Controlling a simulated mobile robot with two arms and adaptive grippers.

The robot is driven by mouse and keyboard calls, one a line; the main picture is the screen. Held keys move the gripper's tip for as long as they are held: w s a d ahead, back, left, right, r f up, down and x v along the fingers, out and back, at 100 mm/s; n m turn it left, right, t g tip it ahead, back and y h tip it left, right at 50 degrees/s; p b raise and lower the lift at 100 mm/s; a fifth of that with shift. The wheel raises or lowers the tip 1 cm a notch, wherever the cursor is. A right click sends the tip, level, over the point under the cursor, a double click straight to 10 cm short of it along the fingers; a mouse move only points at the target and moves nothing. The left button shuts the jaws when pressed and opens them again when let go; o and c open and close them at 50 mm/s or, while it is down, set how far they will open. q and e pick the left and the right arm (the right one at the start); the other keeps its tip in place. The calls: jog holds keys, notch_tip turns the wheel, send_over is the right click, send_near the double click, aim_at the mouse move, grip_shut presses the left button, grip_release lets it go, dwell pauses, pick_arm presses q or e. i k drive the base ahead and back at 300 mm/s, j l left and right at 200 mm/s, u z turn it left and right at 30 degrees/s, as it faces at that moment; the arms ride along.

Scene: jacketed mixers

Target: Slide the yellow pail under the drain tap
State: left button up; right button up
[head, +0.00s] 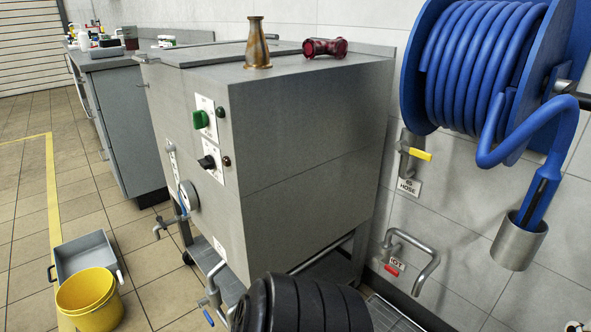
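The yellow pail (88,303) stands on the tiled floor at the lower left, upright and open at the top, its base cut by the picture edge. It stands apart from the grey steel mixer cabinet (290,150). Low on the cabinet's front, a tap with a blue handle (209,317) hangs near the bottom edge. Another metal tap (165,226) sticks out higher on the front, left of the round dial. I cannot tell for certain which is the drain tap. Neither gripper shows in the head view.
A grey tub (82,257) stands right behind the pail. A black ribbed shape (305,305) blocks the bottom middle. A blue hose reel (470,65) and a red-handled pipe (410,260) are on the right wall. Floor between pail and cabinet is clear.

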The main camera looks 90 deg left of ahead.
aim_at(87, 290)
jog(key=u, duration=4.35)
